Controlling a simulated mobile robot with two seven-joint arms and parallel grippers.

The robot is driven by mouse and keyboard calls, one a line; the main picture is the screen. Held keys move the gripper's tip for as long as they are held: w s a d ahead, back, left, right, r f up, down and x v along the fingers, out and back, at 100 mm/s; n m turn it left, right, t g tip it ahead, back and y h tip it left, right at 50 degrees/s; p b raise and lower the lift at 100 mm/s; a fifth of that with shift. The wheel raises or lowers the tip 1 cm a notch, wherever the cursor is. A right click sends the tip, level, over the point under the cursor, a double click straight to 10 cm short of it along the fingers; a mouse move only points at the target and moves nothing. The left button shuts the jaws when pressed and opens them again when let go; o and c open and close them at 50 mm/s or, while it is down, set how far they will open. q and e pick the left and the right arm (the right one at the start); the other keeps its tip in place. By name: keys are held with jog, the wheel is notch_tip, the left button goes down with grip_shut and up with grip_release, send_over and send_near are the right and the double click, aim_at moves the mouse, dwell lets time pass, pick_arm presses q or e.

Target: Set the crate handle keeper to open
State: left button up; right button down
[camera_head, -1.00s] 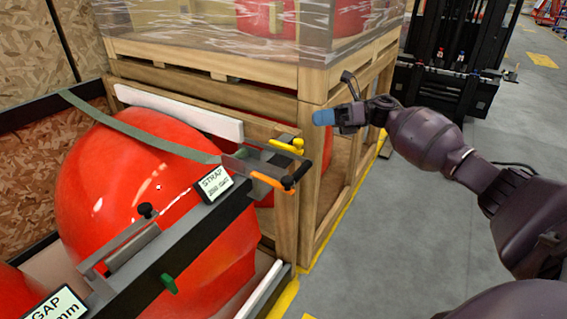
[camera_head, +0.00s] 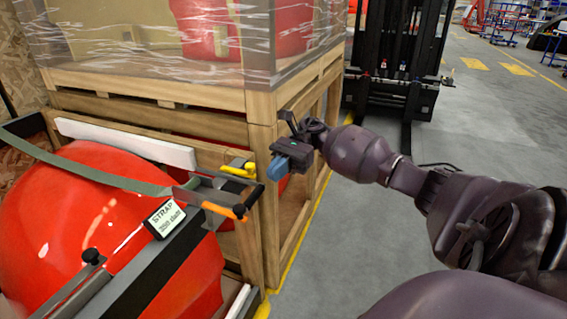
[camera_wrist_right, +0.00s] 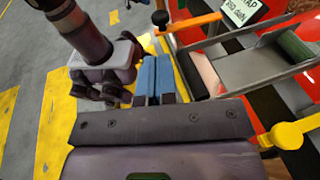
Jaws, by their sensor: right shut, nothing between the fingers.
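At the crate's corner in the head view are an orange lever with a dark knob (camera_head: 225,211) and a yellow piece with a grip (camera_head: 238,170). I cannot tell for sure which is the handle keeper. My right gripper (camera_head: 279,167) is shut and empty, its blue fingers just right of these parts and apparently apart from them. In the right wrist view, the closed blue fingers (camera_wrist_right: 153,62) lie near the orange lever (camera_wrist_right: 190,24) and its black knob; the yellow piece (camera_wrist_right: 287,135) is at the lower right. My left gripper is not in view.
A red nosecone (camera_head: 75,200) sits in the crate under a grey-green strap (camera_head: 90,168) with a STRAP label (camera_head: 165,217). A wooden crate wrapped in clear film (camera_head: 150,100) stands behind. A forklift (camera_head: 400,60) is at the back.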

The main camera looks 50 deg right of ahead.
jog(key=p+x, duration=0.1)
jog(key=x, duration=0.8)
jog(key=shift+p, duration=0.35)
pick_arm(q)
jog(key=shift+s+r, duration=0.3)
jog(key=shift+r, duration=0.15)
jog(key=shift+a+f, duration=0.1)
